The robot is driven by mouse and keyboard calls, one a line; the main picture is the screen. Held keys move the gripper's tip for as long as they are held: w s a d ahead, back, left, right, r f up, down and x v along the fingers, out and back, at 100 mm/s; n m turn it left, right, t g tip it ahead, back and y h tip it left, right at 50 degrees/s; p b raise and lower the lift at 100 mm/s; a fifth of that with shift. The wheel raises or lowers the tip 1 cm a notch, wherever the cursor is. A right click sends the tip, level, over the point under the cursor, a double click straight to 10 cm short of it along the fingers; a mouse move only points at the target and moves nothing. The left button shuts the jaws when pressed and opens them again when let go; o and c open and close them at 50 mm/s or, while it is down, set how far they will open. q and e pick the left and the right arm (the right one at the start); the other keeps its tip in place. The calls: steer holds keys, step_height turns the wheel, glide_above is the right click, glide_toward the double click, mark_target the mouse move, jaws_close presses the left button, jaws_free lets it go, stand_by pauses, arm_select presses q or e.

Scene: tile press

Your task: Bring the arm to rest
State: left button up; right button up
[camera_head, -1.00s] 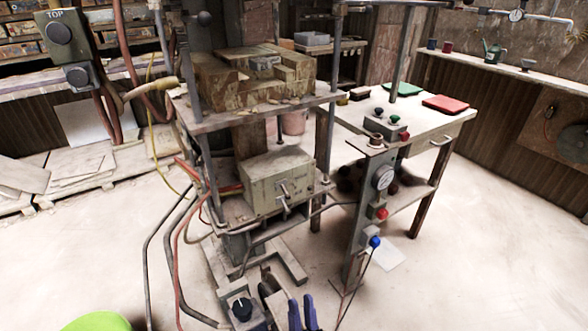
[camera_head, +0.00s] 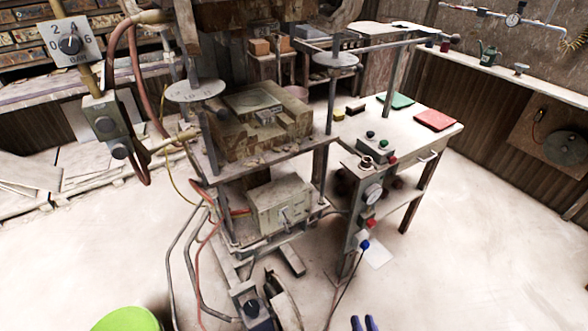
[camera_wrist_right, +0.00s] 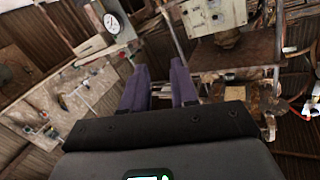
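My right gripper (camera_head: 364,323) shows only as two blue-purple fingertips at the bottom edge of the head view. In the right wrist view the right gripper (camera_wrist_right: 160,72) has its two fingers apart with nothing between them. It is clear of the tile press (camera_head: 262,150), which stands in the middle of the head view. The rest of my right arm is out of the head view. My left gripper is not in view.
A worktable (camera_head: 440,142) with a green pad (camera_head: 396,101) and a red pad (camera_head: 435,120) stands right of the press. Hoses run down the press's left side. A lime-green round object (camera_head: 127,320) is at bottom left. The floor at right is clear.

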steer(key=s+d+r+n+g+h+p, duration=0.1)
steer(key=s+d+n+g+p, duration=0.15)
steer(key=s+g, duration=0.5)
steer(key=s+d+r+n+g+h+p, duration=0.1)
steer(key=s+d+g, duration=0.2)
steer(key=s+g, duration=0.45)
arm_select(q)
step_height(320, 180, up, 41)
steer(key=p, duration=3.6)
arm_select(e)
step_height(320, 180, up, 36)
steer(key=t, duration=0.1)
steer(key=shift+s+f, duration=0.15)
steer(key=shift+s, duration=0.25)
